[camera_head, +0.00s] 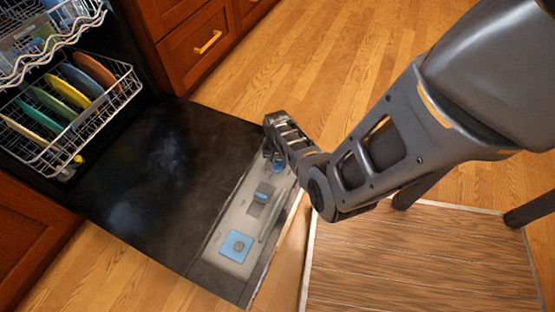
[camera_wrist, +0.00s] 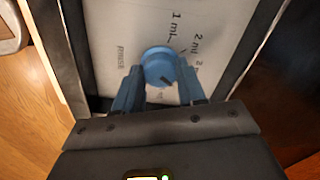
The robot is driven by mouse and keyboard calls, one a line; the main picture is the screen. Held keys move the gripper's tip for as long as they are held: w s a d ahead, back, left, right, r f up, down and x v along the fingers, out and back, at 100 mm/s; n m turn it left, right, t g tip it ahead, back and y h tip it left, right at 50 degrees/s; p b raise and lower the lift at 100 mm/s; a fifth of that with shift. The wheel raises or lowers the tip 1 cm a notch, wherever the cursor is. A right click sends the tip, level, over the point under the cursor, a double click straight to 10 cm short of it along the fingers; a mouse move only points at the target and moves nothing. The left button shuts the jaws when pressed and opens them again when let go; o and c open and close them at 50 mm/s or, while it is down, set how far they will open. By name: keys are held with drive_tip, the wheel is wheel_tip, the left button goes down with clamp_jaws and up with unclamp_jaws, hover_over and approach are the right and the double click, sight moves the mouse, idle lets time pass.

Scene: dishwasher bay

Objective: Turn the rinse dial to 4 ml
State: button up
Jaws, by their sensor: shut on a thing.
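The rinse dial (camera_wrist: 158,62) is a round blue knob on a pale panel (camera_wrist: 105,40) in the wrist view. Handwritten-looking marks beside it read 1 ml, 2 ml and part of a 3; a RINSE label stands to its left. I cannot tell which mark the dial points to, and no 4 ml mark is readable. My gripper (camera_wrist: 159,76) has its two blue fingers on either side of the dial, shut on it. In the head view my gripper (camera_head: 271,153) reaches down to the far end of the dispenser strip (camera_head: 217,240) and mostly hides the dial.
The black dishwasher door (camera_head: 150,180) lies open and flat. A blue square cap (camera_head: 237,246) and a small blue latch (camera_head: 263,192) sit on the strip. A rack of plates (camera_head: 28,158) stands at the left. A wood-topped table (camera_head: 420,270) is at the lower right.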

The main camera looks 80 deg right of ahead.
sight(278, 163)
drive_tip(key=shift+m, duration=0.5)
drive_tip(key=o, duration=1.1)
wheel_tip(278, 163, up, 8)
drive_tip(key=p, duration=0.4)
drive_tip(key=shift+p, duration=0.3)
drive_tip(key=shift+f, duration=0.1)
